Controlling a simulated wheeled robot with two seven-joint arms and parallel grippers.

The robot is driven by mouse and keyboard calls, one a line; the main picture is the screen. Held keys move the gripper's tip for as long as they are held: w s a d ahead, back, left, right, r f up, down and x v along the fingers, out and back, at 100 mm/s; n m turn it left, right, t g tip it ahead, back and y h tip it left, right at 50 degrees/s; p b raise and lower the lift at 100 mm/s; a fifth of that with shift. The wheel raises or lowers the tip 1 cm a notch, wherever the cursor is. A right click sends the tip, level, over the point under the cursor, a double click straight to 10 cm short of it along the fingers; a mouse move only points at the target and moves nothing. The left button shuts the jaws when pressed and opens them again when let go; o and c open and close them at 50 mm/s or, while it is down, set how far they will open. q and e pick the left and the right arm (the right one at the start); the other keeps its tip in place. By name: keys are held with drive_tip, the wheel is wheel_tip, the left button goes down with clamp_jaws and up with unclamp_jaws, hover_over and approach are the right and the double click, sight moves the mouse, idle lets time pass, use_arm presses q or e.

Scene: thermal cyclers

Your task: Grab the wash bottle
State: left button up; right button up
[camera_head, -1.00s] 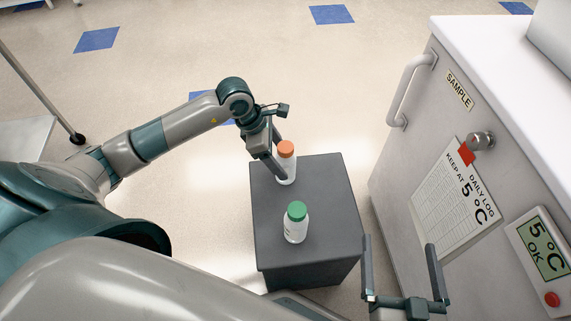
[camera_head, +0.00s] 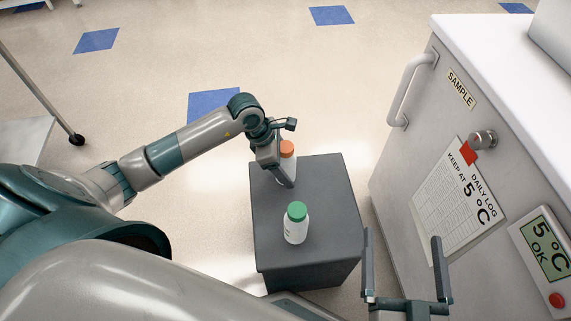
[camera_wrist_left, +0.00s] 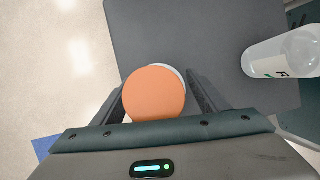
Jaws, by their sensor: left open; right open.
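Two white bottles stand upright on a dark grey stand (camera_head: 330,205): an orange-capped bottle (camera_head: 287,149) at the back and a green-capped bottle (camera_head: 296,223) nearer the front. I cannot tell from their labels which is the wash bottle. My left gripper (camera_head: 284,181) is low at the orange-capped bottle and partly hides it. In the left wrist view its open fingers lie on either side of that bottle, below the orange cap (camera_wrist_left: 154,93). My right gripper (camera_head: 402,236) is open and empty, right of the stand.
A grey cabinet (camera_head: 400,165) with a handle, a paper log and a display panel stands close on the right, near my right gripper. A wheeled metal frame (camera_head: 38,90) is at the far left. The floor behind the stand is clear.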

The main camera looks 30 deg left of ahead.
sight(288, 146)
use_arm(q)
drive_tip(key=shift+c, duration=0.5)
drive_tip(key=c, duration=1.2)
drive_tip(key=shift+c, duration=0.2)
drive_tip(key=shift+r, duration=0.15)
drive_tip(key=shift+r, duration=0.6)
wheel_tip(288, 146, up, 9)
drive_tip(key=shift+f+p, duration=0.15)
drive_tip(key=shift+p, duration=0.65)
use_arm(e)
drive_tip(key=f+g, duration=0.2)
drive_tip(key=f, duration=0.1)
drive_tip(key=d+f+g+h, duration=0.1)
drive_tip(key=f, duration=0.1)
drive_tip(key=shift+s+d+f, duration=0.1)
drive_tip(key=shift+s+f, duration=0.05)
drive_tip(key=shift+s, duration=0.05)
